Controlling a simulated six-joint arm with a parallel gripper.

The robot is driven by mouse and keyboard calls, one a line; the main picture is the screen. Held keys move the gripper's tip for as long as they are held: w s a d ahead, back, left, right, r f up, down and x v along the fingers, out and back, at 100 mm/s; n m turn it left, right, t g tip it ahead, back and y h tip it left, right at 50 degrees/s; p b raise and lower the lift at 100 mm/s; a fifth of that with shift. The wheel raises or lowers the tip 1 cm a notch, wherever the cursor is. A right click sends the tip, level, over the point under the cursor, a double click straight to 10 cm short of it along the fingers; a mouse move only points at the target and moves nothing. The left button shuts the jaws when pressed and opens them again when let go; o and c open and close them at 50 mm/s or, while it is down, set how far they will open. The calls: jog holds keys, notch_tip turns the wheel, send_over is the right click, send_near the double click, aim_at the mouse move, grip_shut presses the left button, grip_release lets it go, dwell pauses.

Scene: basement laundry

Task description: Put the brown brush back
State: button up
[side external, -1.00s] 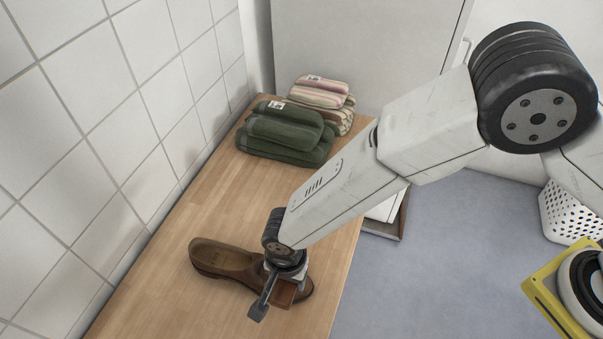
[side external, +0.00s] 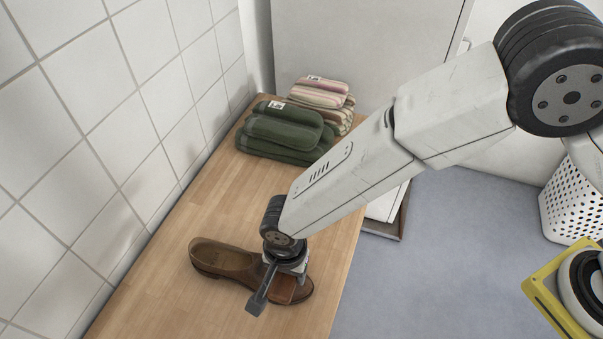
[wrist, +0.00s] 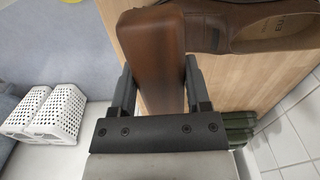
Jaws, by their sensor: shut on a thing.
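The brown brush (wrist: 152,55) is a smooth wooden block, held between the two fingers of my gripper (wrist: 160,82) in the wrist view. In the side view my gripper (side external: 272,290) is over the toe end of a brown leather shoe (side external: 226,260), with part of the brush (side external: 283,289) showing beside a finger. The shoe also shows at the top right of the wrist view (wrist: 250,30). Whether the brush touches the shoe I cannot tell. The brush's underside is hidden.
The wooden counter (side external: 190,215) has clear room around the shoe. Folded green towels (side external: 283,135) and striped towels (side external: 322,95) lie at its far end. A tiled wall (side external: 120,130) bounds the left. A white basket (side external: 570,212) and a yellow-framed object (side external: 545,290) are at right.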

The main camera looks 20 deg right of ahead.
jog(key=w+d+r, duration=0.1)
jog(key=w+d, duration=0.5)
jog(key=d, duration=0.5)
jog(key=w+a+f, duration=0.2)
jog(key=w, duration=0.1)
jog(key=w+a+f, duration=0.2)
jog(key=w+f, duration=0.1)
jog(key=w, duration=0.1)
jog(key=w+a+f, duration=0.1)
jog(key=w+f, duration=0.2)
jog(key=w, duration=0.1)
jog(key=shift+w+a+f, duration=0.15)
jog(key=shift+a+f, duration=0.1)
jog(key=shift+a, duration=0.15)
jog(key=shift+w+a+f, duration=0.2)
jog(key=shift+w+f, duration=0.2)
jog(key=shift+f, duration=0.15)
jog(key=shift+w+a+f, duration=0.1)
jog(key=shift+w+f, duration=0.05)
jog(key=shift+f, duration=1.45)
jog(key=shift+f, duration=0.1)
